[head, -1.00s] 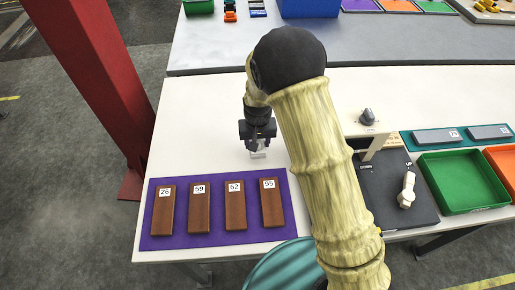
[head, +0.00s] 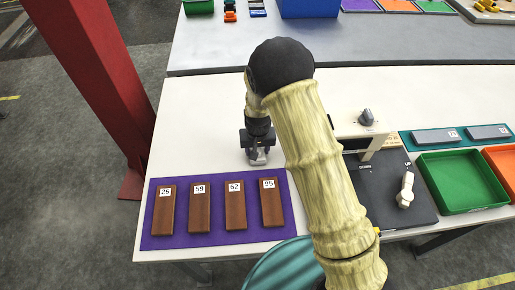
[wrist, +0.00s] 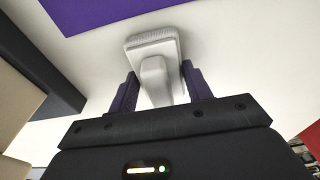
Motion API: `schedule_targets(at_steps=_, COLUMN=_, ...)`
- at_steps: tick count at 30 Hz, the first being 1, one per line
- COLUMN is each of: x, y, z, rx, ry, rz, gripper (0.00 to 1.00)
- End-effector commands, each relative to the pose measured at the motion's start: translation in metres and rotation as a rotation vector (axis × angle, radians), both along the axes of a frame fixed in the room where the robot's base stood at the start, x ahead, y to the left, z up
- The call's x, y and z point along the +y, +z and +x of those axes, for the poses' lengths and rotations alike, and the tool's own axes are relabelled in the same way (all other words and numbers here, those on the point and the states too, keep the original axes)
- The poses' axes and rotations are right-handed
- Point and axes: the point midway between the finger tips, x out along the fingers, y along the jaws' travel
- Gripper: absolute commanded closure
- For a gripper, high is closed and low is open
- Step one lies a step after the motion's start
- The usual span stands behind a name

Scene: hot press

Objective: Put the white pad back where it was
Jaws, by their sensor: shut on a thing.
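The white pad (head: 258,160) has a flat rectangular base and a narrower handle block. In the wrist view the pad (wrist: 153,46) stands out ahead of my jaws, its handle between the two dark fingers. My gripper (head: 258,150) is shut on the pad's handle, over the white table just behind the purple mat (head: 216,238); the jaws (wrist: 160,90) also show in the wrist view. I cannot tell whether the pad touches the table or hangs slightly above it.
Several brown blocks with number labels, such as the one marked 62 (head: 235,208), lie on the purple mat. A black press (head: 375,180) stands right of my arm, with a green tray (head: 448,180) beyond. The white table (head: 200,110) left of and behind my gripper is clear.

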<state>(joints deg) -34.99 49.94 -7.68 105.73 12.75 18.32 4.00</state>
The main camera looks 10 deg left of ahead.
Motion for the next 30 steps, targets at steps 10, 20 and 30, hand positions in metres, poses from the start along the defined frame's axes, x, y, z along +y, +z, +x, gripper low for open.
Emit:
schedule_targets(at_steps=10, x=0.000, y=-0.002, z=0.000, rx=0.000, ry=0.000, rz=0.000, gripper=0.29)
schedule_targets(at_steps=20, x=0.000, y=0.012, z=0.000, rx=-0.003, ry=0.000, rz=0.001, gripper=0.29)
schedule_targets(at_steps=30, x=-0.001, y=0.069, z=-0.007, rx=-0.004, ry=0.001, rz=0.002, gripper=0.29)
